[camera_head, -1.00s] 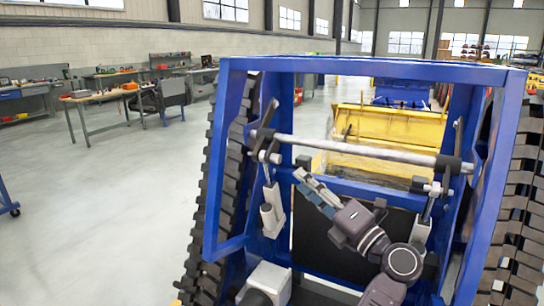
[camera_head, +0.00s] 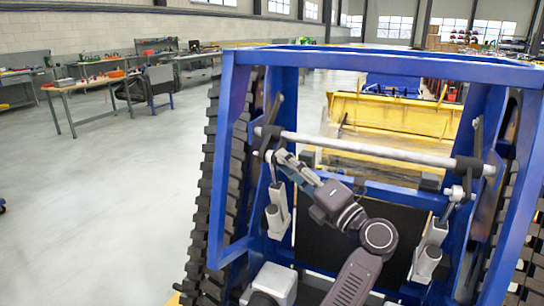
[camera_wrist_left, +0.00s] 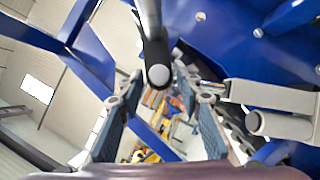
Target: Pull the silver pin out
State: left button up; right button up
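A long silver bar (camera_head: 375,150) crosses the blue frame, with black collars near its ends. Short silver pins sit below the collars, a left pin (camera_head: 266,155) and a right pin (camera_head: 457,193); I cannot tell for certain which is the task's pin. My left gripper (camera_head: 283,157) is just right of the left pin, below the bar's left end. In the left wrist view my left gripper (camera_wrist_left: 157,88) is open, its fingers apart. A round silver end (camera_wrist_left: 159,75) in a black collar shows between and beyond the fingertips; no contact is visible. My right gripper is out of view.
The blue frame (camera_head: 228,150) surrounds the work area, with black tracks (camera_head: 205,200) at the sides. Silver cylinders (camera_head: 277,215) hang inside it, and one cylinder (camera_wrist_left: 280,124) is close right of the fingers. A yellow machine (camera_head: 385,120) stands behind. Open floor lies left.

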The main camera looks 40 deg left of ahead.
pick_arm(q)
grip_shut()
jog(key=shift+d, duration=0.15)
jog(key=shift+w+d+b, duration=0.3)
jog(key=shift+d+b, duration=0.1)
jog(key=shift+d, duration=0.55)
